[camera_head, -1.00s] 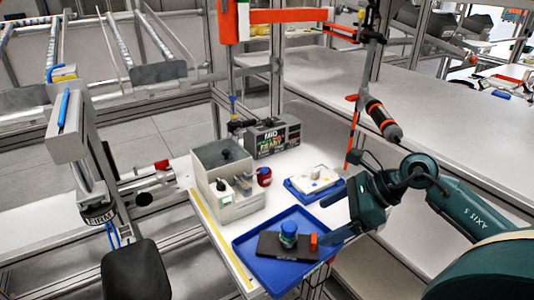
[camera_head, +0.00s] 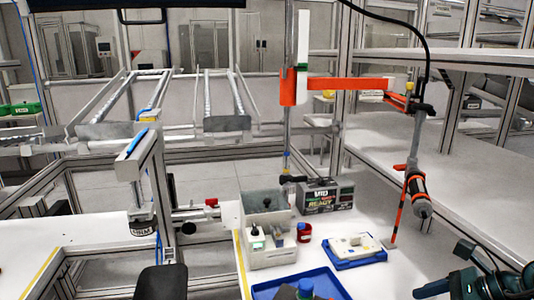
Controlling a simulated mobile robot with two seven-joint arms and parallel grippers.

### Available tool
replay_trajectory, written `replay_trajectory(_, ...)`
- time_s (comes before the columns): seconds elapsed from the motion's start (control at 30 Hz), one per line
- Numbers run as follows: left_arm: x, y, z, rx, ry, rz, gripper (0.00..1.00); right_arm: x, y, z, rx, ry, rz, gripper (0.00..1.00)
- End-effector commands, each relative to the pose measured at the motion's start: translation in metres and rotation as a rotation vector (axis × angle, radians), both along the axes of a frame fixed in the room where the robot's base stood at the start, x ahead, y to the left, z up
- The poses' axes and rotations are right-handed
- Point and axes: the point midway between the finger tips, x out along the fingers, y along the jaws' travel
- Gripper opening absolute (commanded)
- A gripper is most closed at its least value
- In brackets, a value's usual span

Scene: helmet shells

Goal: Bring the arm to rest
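My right arm, dark green, shows only in the lower right corner of the head view. Its gripper (camera_head: 432,289) is partly cut off by the bottom edge. One grey finger shows there, pointing left, with nothing visible at it. The other finger is not clearly seen, so I cannot tell how far the gripper is open. It is to the right of the blue tray (camera_head: 325,283) and apart from it. My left arm and gripper are not in view.
The white table (camera_head: 365,272) carries a grey bin (camera_head: 275,259), a red container (camera_head: 304,233), a labelled box (camera_head: 325,197) and a smaller blue tray (camera_head: 372,257) holding a white part. An orange-and-black tool (camera_head: 417,190) hangs above its right side.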

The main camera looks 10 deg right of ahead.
Motion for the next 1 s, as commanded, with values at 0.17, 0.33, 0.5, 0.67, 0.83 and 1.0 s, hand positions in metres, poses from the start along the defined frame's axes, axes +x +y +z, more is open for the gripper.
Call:
replay_trajectory(0.17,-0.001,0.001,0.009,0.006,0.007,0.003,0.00,-0.002,0.054,0.005,0.431,0.065,-0.118,0.86)
replay_trajectory(0.33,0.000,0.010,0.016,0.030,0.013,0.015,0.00,0.005,0.093,0.022,1.072,0.247,-0.412,0.86)
replay_trajectory(0.5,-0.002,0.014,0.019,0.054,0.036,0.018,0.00,0.012,0.095,-0.005,1.769,0.614,-0.938,0.86)
replay_trajectory(0.67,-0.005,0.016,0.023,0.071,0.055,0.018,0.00,-0.017,0.120,-0.088,2.219,1.105,-1.585,0.86)
replay_trajectory(0.83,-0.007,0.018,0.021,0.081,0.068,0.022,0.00,-0.059,0.167,-0.141,-1.946,-1.236,1.711,0.86)
replay_trajectory(1.0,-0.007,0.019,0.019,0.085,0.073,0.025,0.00,-0.076,0.188,-0.156,-1.755,-1.227,1.679,0.86)
